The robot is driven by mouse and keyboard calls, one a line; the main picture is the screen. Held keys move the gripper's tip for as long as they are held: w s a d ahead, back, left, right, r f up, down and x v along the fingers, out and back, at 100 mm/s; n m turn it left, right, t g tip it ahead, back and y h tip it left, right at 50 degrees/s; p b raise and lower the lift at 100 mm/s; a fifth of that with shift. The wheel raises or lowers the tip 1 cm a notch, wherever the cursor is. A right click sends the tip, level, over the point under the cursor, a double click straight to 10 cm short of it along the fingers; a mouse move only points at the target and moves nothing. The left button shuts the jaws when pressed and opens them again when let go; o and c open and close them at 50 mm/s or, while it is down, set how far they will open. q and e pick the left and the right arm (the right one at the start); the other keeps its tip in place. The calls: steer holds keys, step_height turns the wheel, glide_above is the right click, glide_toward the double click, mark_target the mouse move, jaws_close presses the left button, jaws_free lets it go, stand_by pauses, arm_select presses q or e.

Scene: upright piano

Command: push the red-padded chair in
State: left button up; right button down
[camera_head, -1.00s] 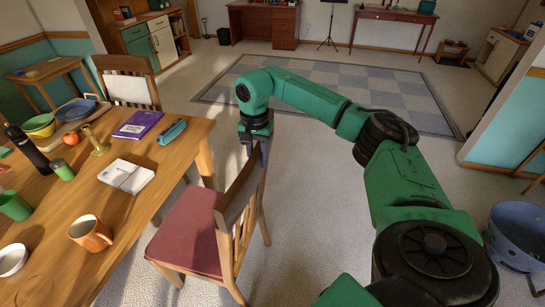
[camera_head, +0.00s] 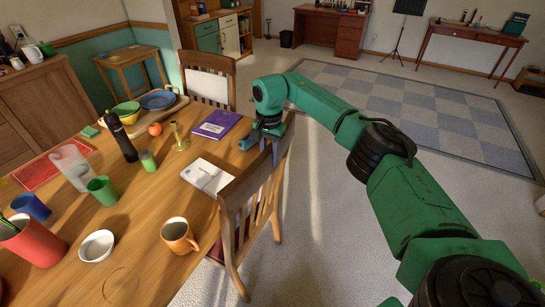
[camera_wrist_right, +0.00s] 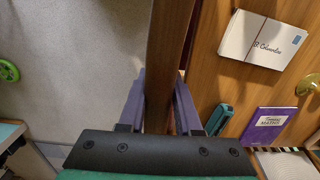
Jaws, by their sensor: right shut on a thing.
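The red-padded chair (camera_head: 262,182) stands at the right edge of the wooden table (camera_head: 145,195), its slatted back upright beside the edge. Most of its seat is hidden under the table; only a sliver of red shows behind the back slats. My right gripper (camera_head: 272,138) is shut on the top rail at the far end of the chair's back. In the right wrist view the two purple fingers lie on either side of the wooden rail (camera_wrist_right: 170,60). My left gripper is not in view.
A white booklet stack (camera_head: 208,176), a purple book (camera_head: 217,124) and an orange mug (camera_head: 179,236) lie near the table's right side. Another chair (camera_head: 208,86) stands at the far table edge. The floor to the right is open, with a checkered rug (camera_head: 420,110).

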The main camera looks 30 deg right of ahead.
steer(key=shift+w+a+r, duration=0.1)
steer(key=shift+w+r, duration=0.05)
steer(key=shift+w, duration=0.1)
steer(key=c, duration=0.8)
jaws_free()
steer(key=shift+r, duration=0.1)
steer(key=shift+c, duration=0.2)
steer(key=shift+o, duration=1.2)
steer(key=shift+w+a, duration=0.1)
steer(key=shift+f, duration=0.2)
steer(key=shift+r, duration=0.1)
step_height(320, 180, up, 14)
steer(key=b, duration=0.1)
steer(key=shift+r, duration=0.2)
